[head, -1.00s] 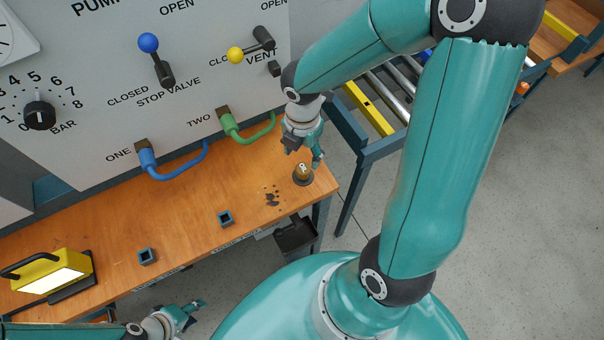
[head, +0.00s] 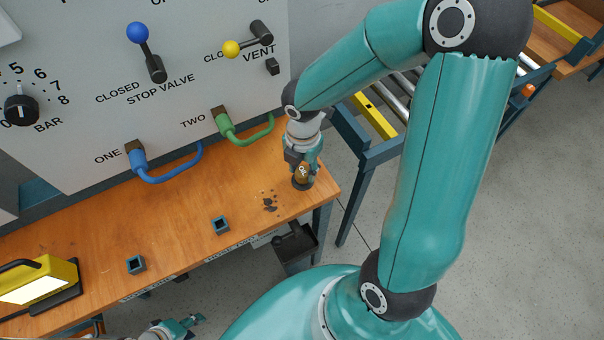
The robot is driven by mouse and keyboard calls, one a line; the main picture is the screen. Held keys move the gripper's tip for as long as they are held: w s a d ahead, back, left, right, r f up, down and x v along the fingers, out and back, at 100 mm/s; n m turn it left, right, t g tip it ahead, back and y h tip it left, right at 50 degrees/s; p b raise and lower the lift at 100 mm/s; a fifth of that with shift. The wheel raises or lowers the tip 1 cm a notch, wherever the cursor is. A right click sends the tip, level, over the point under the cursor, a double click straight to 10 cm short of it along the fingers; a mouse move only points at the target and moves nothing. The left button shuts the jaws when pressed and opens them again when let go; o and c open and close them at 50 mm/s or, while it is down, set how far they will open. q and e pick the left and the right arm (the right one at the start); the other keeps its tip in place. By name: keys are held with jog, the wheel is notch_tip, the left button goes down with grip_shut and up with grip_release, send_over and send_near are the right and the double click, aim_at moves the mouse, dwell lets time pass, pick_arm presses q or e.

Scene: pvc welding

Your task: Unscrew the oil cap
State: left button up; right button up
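The oil cap (head: 302,172) is a small brass-coloured piece on a dark round base near the right end of the wooden bench. My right gripper (head: 302,166) points down over it, with its fingers around or beside the cap. The small size and the overlap hide whether the fingers touch it. My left gripper (head: 191,322) is at the bottom of the view, in front of the bench and away from the cap. Its fingers look apart, with nothing seen between them.
Dark oil spots (head: 269,202) lie left of the cap on the bench (head: 200,195). Two small square sockets (head: 220,225) stand along the front edge. A yellow work lamp (head: 40,282) is at left. The panel (head: 85,90) with blue and green hoses rises behind. A black bin (head: 295,243) hangs in front.

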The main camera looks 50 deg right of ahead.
jog(key=shift+w, duration=0.1)
grip_shut()
jog(key=shift+r+n+p, duration=0.1)
jog(key=shift+n+p, duration=1.1)
jog(key=shift+n, duration=0.4)
jog(key=shift+n+p, duration=0.85)
jog(key=shift+n, duration=0.55)
jog(key=shift+p, duration=0.3)
